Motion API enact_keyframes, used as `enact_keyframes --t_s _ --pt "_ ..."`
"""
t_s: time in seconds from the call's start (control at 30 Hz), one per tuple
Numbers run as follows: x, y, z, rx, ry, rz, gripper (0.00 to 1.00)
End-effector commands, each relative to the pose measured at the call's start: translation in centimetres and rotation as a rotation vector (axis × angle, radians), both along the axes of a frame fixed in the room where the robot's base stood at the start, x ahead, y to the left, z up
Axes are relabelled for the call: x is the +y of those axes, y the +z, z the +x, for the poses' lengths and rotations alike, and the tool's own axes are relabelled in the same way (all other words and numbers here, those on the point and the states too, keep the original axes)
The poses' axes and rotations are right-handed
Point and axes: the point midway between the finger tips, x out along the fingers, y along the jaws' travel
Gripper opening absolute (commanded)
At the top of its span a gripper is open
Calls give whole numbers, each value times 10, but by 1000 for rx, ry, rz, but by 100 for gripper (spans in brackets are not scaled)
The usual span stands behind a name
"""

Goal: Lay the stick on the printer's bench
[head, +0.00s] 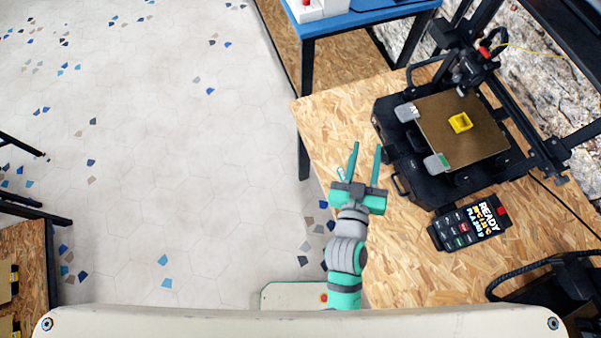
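My gripper (365,160) is over the left part of the printer's bench (335,115), a wood-chip board top. Its two teal fingers are spread apart and point away from me, toward the back. Nothing shows between them. A small pale piece (341,173) shows close against the outer side of the left finger; it may be the stick, but it is too small to tell. I cannot tell whether it touches the finger or lies on the bench. No other stick is clearly visible. The black printer (400,150) with its brown plate stands right of my gripper.
A yellow part (460,122) sits on the printer's plate. A black keypad panel reading READY (468,222) lies in front of the printer. A blue table (350,18) stands behind. Bare bench shows at front and left. Open tiled floor lies left.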

Motion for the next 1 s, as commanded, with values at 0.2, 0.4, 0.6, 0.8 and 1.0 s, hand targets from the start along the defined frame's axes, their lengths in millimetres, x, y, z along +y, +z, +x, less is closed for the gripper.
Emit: enact_keyframes --t_s 0.2,0.4,0.6,0.8,1.0 --pt "62 -41 -71 78 149 35 33" --pt "114 -55 -138 110 226 113 33" --pt "149 -49 -189 110 239 194 33" --pt "162 -42 -208 104 231 229 33" --pt "163 -42 -209 103 231 231 33"
